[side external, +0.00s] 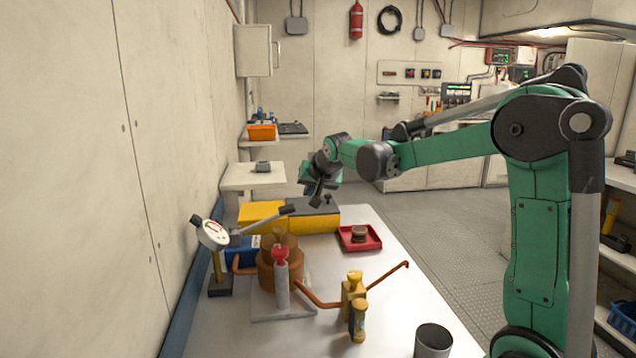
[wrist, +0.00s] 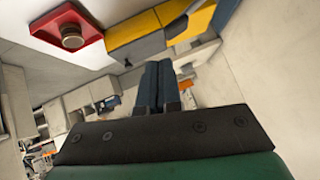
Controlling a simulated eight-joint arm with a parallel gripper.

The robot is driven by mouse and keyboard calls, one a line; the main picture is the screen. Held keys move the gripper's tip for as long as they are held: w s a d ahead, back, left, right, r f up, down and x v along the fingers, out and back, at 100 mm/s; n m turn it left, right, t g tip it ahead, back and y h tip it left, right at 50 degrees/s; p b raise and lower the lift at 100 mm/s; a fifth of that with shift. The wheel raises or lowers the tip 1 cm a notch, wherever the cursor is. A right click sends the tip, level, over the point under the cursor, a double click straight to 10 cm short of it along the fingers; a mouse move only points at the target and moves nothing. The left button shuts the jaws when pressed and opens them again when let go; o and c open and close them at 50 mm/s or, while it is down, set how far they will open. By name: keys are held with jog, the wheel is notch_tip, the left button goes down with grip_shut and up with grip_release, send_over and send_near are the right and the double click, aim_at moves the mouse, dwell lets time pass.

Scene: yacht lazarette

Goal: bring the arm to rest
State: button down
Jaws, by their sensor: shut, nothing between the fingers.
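My gripper (side external: 317,200) hangs in the air above the far part of the white table (side external: 390,290), close to the grey and yellow case. In the wrist view its two dark fingers (wrist: 158,84) lie together, shut with nothing between them. The green arm reaches in from the right of the side view, bent at the elbow. No object is held.
A yellow case with a grey top (side external: 315,215) and a red tray (side external: 372,240) holding a small round part lie below my gripper. A dial gauge (side external: 213,233), an orange-brown pipe assembly (side external: 278,270), a yellow fitting (side external: 353,300) and a grey cup (side external: 433,341) stand nearer.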

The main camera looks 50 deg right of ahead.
jog(key=s+a+f+n+y, duration=0.2)
jog(key=s+a+n, duration=0.3)
jog(key=a, duration=0.5)
jog(key=s+a+f+n+g+y, duration=0.1)
jog(key=s+a+f+n+y, duration=0.1)
jog(key=s+a+n, duration=0.3)
jog(key=s+a+y, duration=0.1)
jog(key=s+a, duration=0.3)
jog(key=s, duration=0.1)
jog(key=shift+a+f, duration=0.35)
jog(key=shift+f, duration=0.05)
